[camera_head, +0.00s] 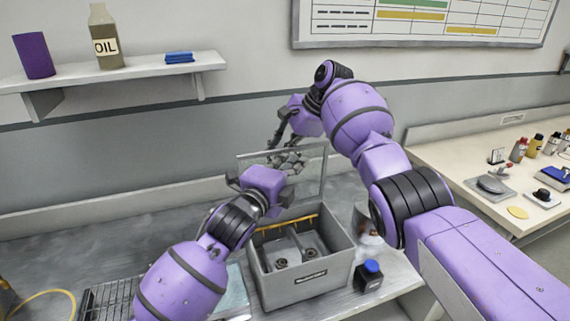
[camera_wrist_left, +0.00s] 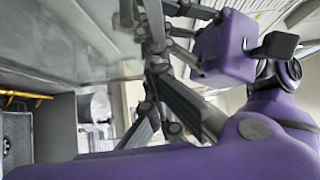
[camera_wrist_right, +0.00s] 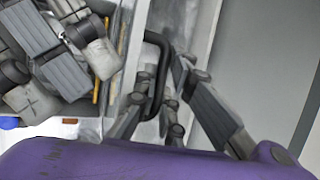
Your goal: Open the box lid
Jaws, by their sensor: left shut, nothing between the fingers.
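The grey box (camera_head: 305,285) stands on the bench. Its lid (camera_head: 325,165), a grey frame with a see-through pane, stands raised at the box's back edge. My left gripper (camera_head: 291,163) is shut and empty, in front of the lid; its fingers also show in the left wrist view (camera_wrist_left: 152,45). My right gripper (camera_head: 273,143) reaches down from above at the lid's top. In the right wrist view a black handle (camera_wrist_right: 161,60) lies by the right fingers (camera_wrist_right: 165,85); I cannot tell if they grip it. The left gripper partly hides the lid.
The box holds parts in compartments and a yellow strip (camera_head: 285,223). A wire rack (camera_head: 108,298) lies at left. A shelf (camera_head: 120,73) is on the wall. A side table (camera_head: 480,150) with bottles stands at right.

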